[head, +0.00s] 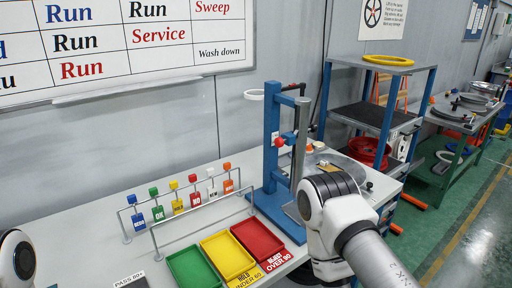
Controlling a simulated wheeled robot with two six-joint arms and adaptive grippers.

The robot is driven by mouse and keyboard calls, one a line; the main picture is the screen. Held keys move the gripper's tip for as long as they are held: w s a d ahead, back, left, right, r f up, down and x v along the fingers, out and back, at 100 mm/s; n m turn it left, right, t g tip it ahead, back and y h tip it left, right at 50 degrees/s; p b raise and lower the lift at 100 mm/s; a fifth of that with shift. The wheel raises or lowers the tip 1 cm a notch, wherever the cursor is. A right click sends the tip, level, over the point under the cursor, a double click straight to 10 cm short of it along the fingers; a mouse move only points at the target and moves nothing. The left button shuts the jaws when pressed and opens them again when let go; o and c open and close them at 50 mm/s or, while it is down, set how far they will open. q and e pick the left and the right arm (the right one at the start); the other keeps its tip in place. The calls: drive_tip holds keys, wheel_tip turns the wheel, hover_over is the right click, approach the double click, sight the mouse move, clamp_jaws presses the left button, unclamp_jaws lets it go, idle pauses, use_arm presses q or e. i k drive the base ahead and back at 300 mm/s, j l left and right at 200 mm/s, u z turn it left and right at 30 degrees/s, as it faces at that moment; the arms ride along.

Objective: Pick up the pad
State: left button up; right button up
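I cannot clearly make out a pad. A small tan piece (328,167) shows just beyond my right arm on the table, partly hidden, and I cannot tell what it is. My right arm reaches in from the lower right over the table's right part; its gripper is hidden behind the arm's white and dark links. Only a white link of my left arm shows at the lower left edge, and its gripper is out of view.
A blue stand (271,140) rises from the table (150,234). Green (193,270), yellow (228,255) and red (258,238) trays lie before a rail with several coloured tags. A shelf unit (383,92) with a yellow ring stands to the right.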

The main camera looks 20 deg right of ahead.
sight(309, 149)
drive_tip(key=l+u, duration=0.25)
drive_tip(key=l, duration=0.2)
drive_tip(key=l+u, duration=0.25)
drive_tip(key=l, duration=0.25)
drive_tip(key=l+u, duration=0.25)
drive_tip(key=l, duration=0.2)
drive_tip(key=k+l+u, duration=0.25)
drive_tip(key=l, duration=0.15)
drive_tip(key=l+u, duration=0.25)
drive_tip(key=l, duration=0.2)
drive_tip(key=k, duration=0.05)
